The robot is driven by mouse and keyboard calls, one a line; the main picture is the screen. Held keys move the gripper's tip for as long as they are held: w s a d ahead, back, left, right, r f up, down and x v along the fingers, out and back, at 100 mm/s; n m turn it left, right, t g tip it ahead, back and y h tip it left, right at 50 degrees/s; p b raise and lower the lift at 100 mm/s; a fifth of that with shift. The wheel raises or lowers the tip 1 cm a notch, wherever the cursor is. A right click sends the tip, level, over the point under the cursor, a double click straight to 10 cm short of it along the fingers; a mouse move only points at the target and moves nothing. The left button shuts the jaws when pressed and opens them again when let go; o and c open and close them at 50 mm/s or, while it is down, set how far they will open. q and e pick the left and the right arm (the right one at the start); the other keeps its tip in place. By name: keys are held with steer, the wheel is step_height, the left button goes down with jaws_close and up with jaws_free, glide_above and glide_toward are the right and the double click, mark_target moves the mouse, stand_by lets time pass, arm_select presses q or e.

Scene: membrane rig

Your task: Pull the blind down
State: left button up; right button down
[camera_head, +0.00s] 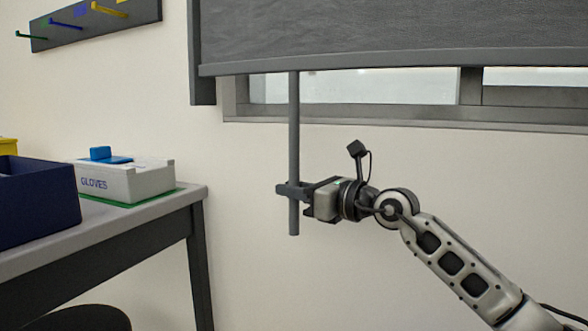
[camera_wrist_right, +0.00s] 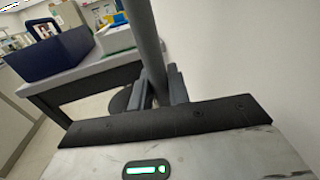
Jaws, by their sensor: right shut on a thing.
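The dark grey blind (camera_head: 400,30) hangs over the window at the upper right of the head view. Its bottom bar (camera_head: 400,59) sits above the lower window frame, and a strip of glass shows below it. A grey rod (camera_head: 294,130) hangs straight down from the blind's left part. My right gripper (camera_head: 291,191) is shut around the rod near its lower end. In the right wrist view the rod (camera_wrist_right: 146,45) runs up between the two fingers (camera_wrist_right: 159,90). My left gripper is not in view.
A table (camera_head: 120,228) stands at the left with a glove box (camera_head: 125,182) and a dark blue bin (camera_head: 35,205) on it. A hook rail (camera_head: 95,22) is on the wall above. A dark round seat (camera_head: 80,318) is at lower left. The wall below the window is clear.

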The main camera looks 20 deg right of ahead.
mark_target(298, 215)
step_height(298, 215, down, 4)
steer(key=shift+r+b, duration=0.2)
steer(key=shift+b, duration=0.3)
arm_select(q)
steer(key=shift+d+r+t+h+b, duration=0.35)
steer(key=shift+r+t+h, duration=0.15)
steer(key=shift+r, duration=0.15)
arm_select(e)
steer(key=shift+f, duration=0.7)
steer(key=shift+f, duration=0.1)
steer(key=c, duration=1.4)
jaws_free()
steer(key=shift+c, duration=0.2)
steer(key=shift+o, duration=0.3)
steer(key=shift+s, duration=0.1)
